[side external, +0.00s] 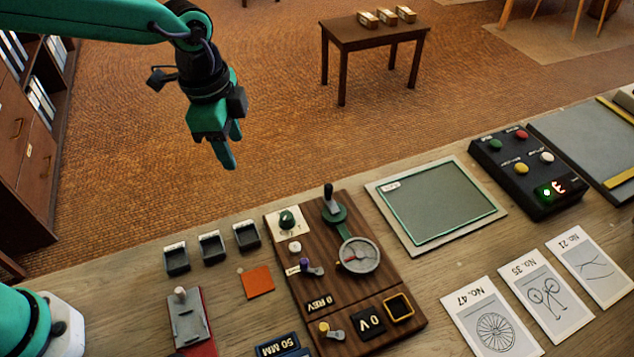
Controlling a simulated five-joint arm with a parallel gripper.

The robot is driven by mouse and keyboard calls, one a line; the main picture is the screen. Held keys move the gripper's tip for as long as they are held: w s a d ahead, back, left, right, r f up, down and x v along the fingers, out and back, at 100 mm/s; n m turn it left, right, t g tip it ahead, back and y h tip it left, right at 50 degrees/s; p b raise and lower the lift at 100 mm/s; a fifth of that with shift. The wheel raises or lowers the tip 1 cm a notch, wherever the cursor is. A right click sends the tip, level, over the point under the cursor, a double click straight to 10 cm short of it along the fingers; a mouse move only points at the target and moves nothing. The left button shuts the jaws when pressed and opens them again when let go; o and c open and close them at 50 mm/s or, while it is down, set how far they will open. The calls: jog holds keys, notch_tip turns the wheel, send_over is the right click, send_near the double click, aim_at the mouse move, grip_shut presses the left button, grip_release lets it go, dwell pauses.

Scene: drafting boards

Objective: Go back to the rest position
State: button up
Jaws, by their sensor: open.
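My gripper (233,150) hangs at the end of my green and black arm, in the upper left of the side view. Its fingers point down and are apart, with nothing between them. It is in the air, and in the picture it shows against the brown floor, above the far edge of the wooden bench (120,262). It touches none of the things on the bench.
A wooden control panel (310,265) with a crank, dial and knobs stands on the bench. Beside it are small black trays (211,248), an orange square (256,282), a green-edged board (437,205), a black button box (515,175) and drawing cards (492,318).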

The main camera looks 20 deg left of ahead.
jog(key=s+a+r+n+t, duration=0.1)
jog(key=s+a+r+n, duration=0.2)
jog(key=a, duration=0.3)
jog(key=s+a+r+n+t, duration=0.1)
jog(key=s+a+r+n, duration=0.25)
jog(key=a, duration=0.25)
jog(key=s+a+n+t, duration=0.2)
jog(key=s+a+n, duration=0.5)
jog(key=s+a, duration=0.1)
jog(key=shift+s+a+y, duration=0.3)
jog(key=shift+s+a, duration=0.05)
jog(key=shift+s, duration=0.55)
